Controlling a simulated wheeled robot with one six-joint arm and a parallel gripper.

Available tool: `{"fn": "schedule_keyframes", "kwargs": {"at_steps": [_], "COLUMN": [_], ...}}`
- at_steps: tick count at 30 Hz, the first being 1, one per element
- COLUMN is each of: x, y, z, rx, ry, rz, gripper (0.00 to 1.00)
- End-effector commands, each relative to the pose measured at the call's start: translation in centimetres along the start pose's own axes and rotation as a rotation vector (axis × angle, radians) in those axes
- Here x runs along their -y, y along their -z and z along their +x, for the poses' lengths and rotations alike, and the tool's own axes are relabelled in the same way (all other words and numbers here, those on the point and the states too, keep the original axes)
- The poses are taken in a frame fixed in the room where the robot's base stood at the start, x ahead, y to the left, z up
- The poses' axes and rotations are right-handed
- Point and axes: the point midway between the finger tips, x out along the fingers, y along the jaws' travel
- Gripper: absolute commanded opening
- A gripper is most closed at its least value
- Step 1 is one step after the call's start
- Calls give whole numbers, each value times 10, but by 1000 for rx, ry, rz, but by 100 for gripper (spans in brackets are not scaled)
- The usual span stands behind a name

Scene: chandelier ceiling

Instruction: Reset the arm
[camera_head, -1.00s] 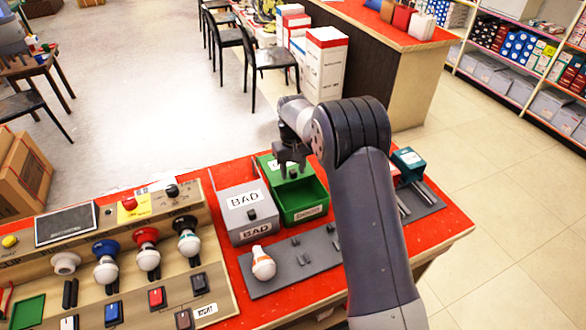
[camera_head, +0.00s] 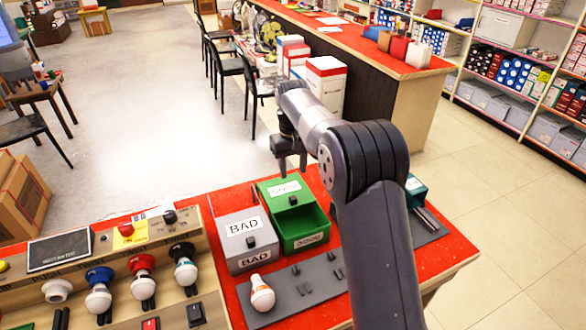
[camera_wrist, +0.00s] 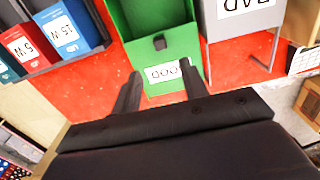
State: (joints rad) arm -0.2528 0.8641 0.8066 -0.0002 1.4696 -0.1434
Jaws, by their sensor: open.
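My gripper (camera_head: 291,163) hangs at the end of my raised arm, above the far edge of the red table, just behind the green box in the head view. Its two fingers are apart with nothing between them. In the wrist view my gripper (camera_wrist: 160,82) is also open and empty, its fingers pointing toward the green box (camera_wrist: 160,20). The green box (camera_head: 318,236) has an open drawer that looks empty.
A grey BAD box (camera_head: 236,222) stands left of the green box. A panel with colored bulbs (camera_head: 142,275) is at left. Chairs (camera_head: 258,85) and a counter (camera_head: 430,88) are beyond the table.

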Motion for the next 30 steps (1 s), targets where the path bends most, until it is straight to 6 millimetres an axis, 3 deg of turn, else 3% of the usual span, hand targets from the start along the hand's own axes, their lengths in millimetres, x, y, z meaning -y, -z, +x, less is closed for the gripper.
{"fn": "schedule_keyframes", "kwargs": {"at_steps": [8, 23, 30], "x": [0, 0, 0], "y": [0, -1, -15], "z": [18, 110, 109], "rx": [5, 5, 1], "ry": [1, 1, 0], "rz": [0, 0, 0], "gripper": [42, 42, 42]}}
